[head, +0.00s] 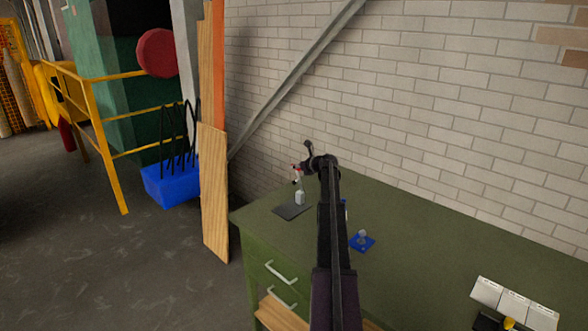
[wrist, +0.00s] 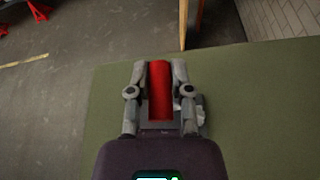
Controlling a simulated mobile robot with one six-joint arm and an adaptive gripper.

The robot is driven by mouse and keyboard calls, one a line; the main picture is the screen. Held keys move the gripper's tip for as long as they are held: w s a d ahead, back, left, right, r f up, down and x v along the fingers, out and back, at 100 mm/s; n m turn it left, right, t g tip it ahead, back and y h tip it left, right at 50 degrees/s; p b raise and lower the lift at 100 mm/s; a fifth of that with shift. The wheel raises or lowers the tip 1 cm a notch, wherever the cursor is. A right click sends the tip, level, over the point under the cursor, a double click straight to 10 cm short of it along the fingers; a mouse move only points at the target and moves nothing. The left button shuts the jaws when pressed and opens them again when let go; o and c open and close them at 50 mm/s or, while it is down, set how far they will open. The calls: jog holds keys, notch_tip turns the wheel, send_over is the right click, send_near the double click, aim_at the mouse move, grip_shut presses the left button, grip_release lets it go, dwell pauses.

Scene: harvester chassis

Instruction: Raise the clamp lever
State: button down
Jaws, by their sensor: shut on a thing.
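The clamp (head: 299,197) stands on a dark plate (head: 292,211) near the far left corner of the green workbench. Its small red lever (head: 297,169) shows at the top in the head view. In the wrist view the red lever (wrist: 160,90) lies between the two grey fingers of my gripper (wrist: 160,82), which are shut on it. In the head view my gripper (head: 300,176) is beside the clamp top, and its fingers are too small to make out. Most of the clamp body is hidden below my gripper in the wrist view.
The green workbench (head: 420,240) runs along a brick wall. A blue plate with a small part (head: 362,241) lies right of the clamp. White boxes (head: 514,304) sit at the lower right. A wooden board (head: 213,190) stands upright beyond the bench's left end.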

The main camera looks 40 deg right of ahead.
jog(key=c, duration=0.5)
grip_release()
jog(key=shift+w+f, duration=0.1)
jog(key=shift+c, duration=0.2)
